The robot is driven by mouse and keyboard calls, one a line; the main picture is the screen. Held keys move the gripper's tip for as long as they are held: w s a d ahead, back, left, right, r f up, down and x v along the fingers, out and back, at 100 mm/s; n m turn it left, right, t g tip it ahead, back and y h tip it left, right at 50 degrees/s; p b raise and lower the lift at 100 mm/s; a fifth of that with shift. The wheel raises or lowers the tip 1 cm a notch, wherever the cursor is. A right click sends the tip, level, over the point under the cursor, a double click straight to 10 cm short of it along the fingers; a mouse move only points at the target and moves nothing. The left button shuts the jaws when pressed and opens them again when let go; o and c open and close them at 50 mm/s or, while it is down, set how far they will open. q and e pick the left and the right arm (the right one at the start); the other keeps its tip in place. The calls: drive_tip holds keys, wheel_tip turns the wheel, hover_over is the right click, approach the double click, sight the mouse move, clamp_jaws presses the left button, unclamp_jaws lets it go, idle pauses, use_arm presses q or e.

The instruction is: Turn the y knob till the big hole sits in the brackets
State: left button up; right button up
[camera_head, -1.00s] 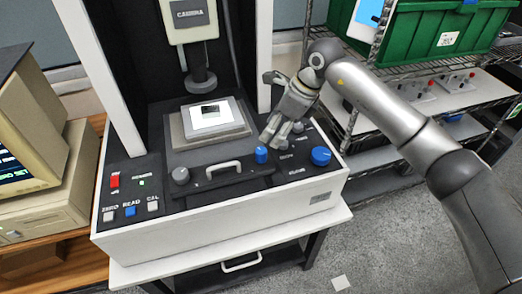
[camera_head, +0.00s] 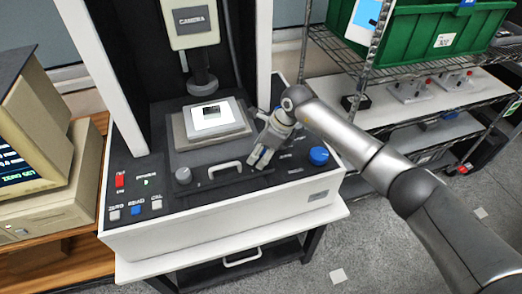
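The measuring machine's front panel carries a grey knob (camera_head: 183,175) left of the white handle and a large blue knob (camera_head: 319,156) at the right. Their labels are too small to read, so I cannot tell which is the y knob. The stage (camera_head: 212,114) has a bright plate with a dark patch. The monitor screen (camera_head: 18,160) is cut off at left; no hole or brackets show. My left gripper is out of view.
The camera head (camera_head: 190,22) hangs above the stage between white columns. A red switch (camera_head: 120,180) and several buttons, one blue (camera_head: 135,209), sit at the panel's left. A wire shelf with a green bin (camera_head: 430,40) stands at right. Grey floor is open in front.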

drive_tip(key=c, duration=1)
drive_tip(key=m+t+b, duration=0.1)
drive_tip(key=m, duration=0.1)
drive_tip(key=m+b, duration=0.1)
drive_tip(key=m, duration=0.1)
drive_tip(key=shift+f+t+h+b, duration=0.15)
drive_tip(key=shift+t+h+b, duration=0.15)
drive_tip(key=shift+t+b, duration=0.1)
drive_tip(key=shift+m+t+h+b, duration=0.55)
drive_tip(key=shift+m+b, duration=0.85)
drive_tip(key=shift+m, duration=0.7)
drive_tip(key=shift+r, duration=0.2)
drive_tip(key=o, duration=1)
